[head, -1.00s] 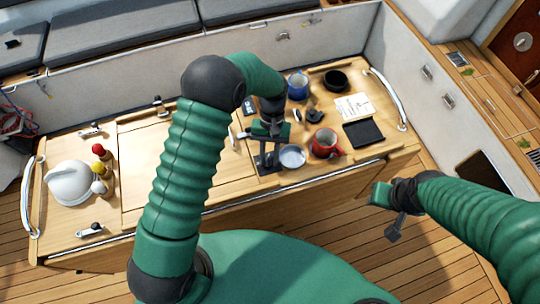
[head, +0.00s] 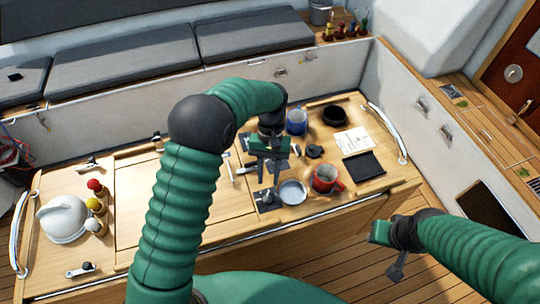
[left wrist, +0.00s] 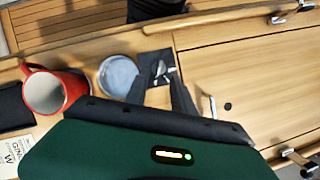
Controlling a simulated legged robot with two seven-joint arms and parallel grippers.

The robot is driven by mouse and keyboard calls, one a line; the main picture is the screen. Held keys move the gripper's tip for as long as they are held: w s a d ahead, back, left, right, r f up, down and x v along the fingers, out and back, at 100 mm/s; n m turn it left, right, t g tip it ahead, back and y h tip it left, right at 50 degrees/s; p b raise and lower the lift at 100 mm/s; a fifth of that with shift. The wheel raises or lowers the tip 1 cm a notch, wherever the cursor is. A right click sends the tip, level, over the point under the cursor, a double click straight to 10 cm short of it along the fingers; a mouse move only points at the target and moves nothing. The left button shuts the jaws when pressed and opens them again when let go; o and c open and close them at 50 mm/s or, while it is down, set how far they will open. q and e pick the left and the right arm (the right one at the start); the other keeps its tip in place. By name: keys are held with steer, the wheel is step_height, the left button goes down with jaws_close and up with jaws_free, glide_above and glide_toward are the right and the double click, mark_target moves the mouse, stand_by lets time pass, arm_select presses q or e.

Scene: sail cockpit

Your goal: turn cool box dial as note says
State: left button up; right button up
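A white paper note (head: 353,142) with small writing lies at the table's right; part of it shows in the left wrist view (left wrist: 14,155), its text only partly readable. No cool box dial can be made out for certain; a small black round piece (head: 314,151) lies left of the note. My left gripper (head: 267,178) is above the table, pointing down, its two fingers apart and nothing between them. Its fingers also show in the left wrist view (left wrist: 160,92), near a dark square plate (left wrist: 158,68). My right gripper (head: 393,262) is off the table's front right; its fingers are unclear.
The table's middle panel is mostly clear.

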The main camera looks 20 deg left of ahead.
arm_select(q)
steer(key=v, duration=1)
steer(key=shift+d+r+b, duration=0.15)
steer(key=shift+d+b, duration=0.05)
steer(key=shift+b, duration=0.25)
steer(key=shift+s, duration=0.1)
steer(key=s+a+f+t+b, duration=0.1)
steer(key=s+a+f+t, duration=0.1)
steer(key=s, duration=0.3)
steer(key=s+a+f+m+t+b, duration=0.1)
steer(key=s+a+f+t, duration=0.1)
steer(key=s+f, duration=0.3)
steer(key=s+a+f+t+b, duration=0.1)
steer(key=s+a+f+t, duration=0.1)
steer(key=s, duration=0.4)
steer(key=shift+s+a+f+m+t+y+b, duration=0.2)
steer(key=shift+f+m+t+y+b, duration=0.2)
steer(key=shift+f+t, duration=0.25)
steer(key=shift+f, duration=0.1)
steer(key=shift+w+f, duration=0.1)
steer(key=shift+w, duration=0.1)
